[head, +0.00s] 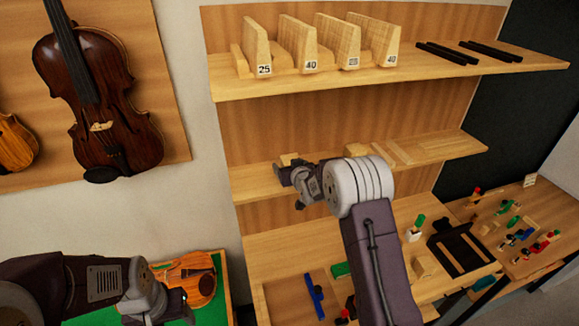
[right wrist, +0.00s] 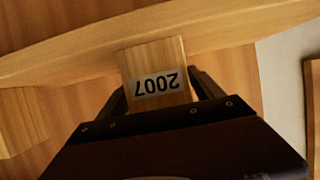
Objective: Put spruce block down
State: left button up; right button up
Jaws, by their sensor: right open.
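The spruce block (right wrist: 152,58) is pale wood with a white label reading 2007, upside down in the right wrist view. It is at the middle shelf (head: 262,186), and a bit of it shows in the head view (head: 289,159) behind my gripper. My right gripper (right wrist: 160,88) is open, with one dark finger on each side of the block; small gaps show beside it. In the head view my right gripper (head: 287,175) reaches to the left part of that shelf. My left gripper (head: 172,306) is low at the left; its fingers are unclear.
Numbered wooden blocks (head: 300,45) and dark strips (head: 470,52) are on the upper shelf above my right arm. Flat wood pieces (head: 400,150) lie farther right on the middle shelf. A violin body (head: 190,280) lies on green near my left gripper. The bench holds clamps and small parts.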

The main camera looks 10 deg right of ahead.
jog(key=shift+r, duration=0.1)
jog(key=shift+s, duration=0.1)
jog(key=b+v, duration=0.4)
jog(key=v, duration=0.7)
jog(key=shift+s+r+b, duration=0.25)
jog(key=shift+s+b, duration=0.05)
jog(key=shift+s, duration=0.05)
